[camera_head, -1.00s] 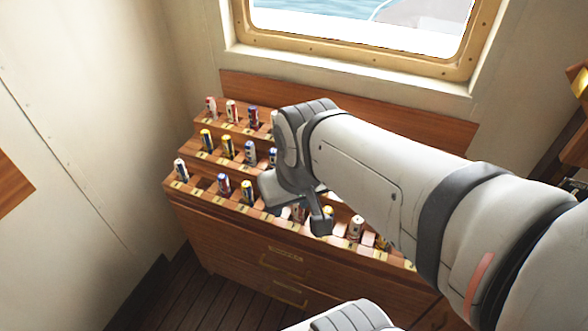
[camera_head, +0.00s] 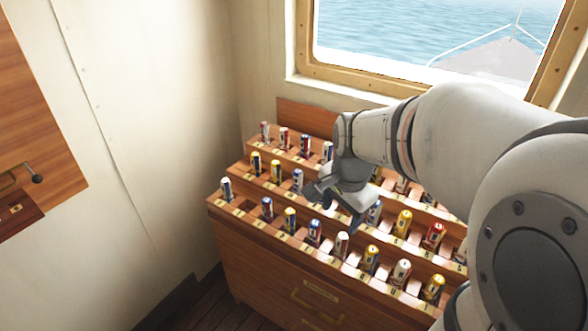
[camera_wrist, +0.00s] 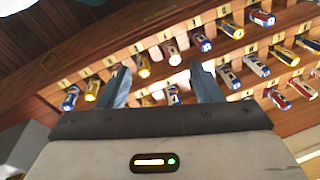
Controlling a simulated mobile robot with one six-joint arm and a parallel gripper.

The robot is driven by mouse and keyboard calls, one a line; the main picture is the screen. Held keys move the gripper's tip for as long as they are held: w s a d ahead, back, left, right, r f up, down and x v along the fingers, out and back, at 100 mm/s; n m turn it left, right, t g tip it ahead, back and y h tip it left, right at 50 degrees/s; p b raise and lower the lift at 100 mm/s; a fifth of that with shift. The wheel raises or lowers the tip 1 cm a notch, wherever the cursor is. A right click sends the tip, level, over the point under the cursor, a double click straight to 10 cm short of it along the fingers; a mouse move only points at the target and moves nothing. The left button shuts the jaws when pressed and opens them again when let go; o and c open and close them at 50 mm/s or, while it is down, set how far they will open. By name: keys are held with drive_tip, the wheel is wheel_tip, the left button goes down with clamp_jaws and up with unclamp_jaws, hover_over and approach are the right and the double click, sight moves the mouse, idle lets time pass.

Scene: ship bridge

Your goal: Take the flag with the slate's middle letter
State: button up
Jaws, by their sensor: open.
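Rolled signal flags stand in slots of a stepped wooden rack (camera_head: 232,205), each slot with a small yellow label. The letters are too small to read, and I see no slate in either view. My gripper (camera_head: 342,207) is open over the middle of the rack, with no flag held. In the wrist view my gripper (camera_wrist: 163,86) has its fingers spread apart. A yellow flag (camera_wrist: 143,66) and a white-and-red flag (camera_wrist: 173,52) show beyond the gap between them. A blue-and-yellow flag (camera_wrist: 173,95) lies lower in that gap. My arm hides part of the upper rows.
The rack tops a wooden drawer cabinet (camera_head: 270,270) against the wall. A window (camera_head: 440,45) is above it. A wooden panel with a dark-knobbed handle (camera_head: 22,178) is on the left wall. Flags stand close together around my gripper.

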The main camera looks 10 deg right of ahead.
drive_tip(key=w+d+f+m+g+b, duration=0.1)
drive_tip(key=w+d+f+m+b, duration=0.2)
drive_tip(key=w+f+m, duration=0.4)
drive_tip(key=m+g+b, duration=0.1)
drive_tip(key=m+b, duration=0.2)
drive_tip(key=m, duration=0.6)
hover_over(343, 235)
wheel_tip(343, 235, down, 10)
drive_tip(key=shift+a+r, duration=0.15)
drive_tip(key=shift+r, duration=0.1)
drive_tip(key=shift+f+m, duration=0.4)
drive_tip(key=shift+f, duration=0.35)
wheel_tip(343, 235, down, 7)
drive_tip(key=shift+r+p, duration=0.15)
drive_tip(key=shift+p, duration=0.35)
drive_tip(key=shift+c, duration=0.3)
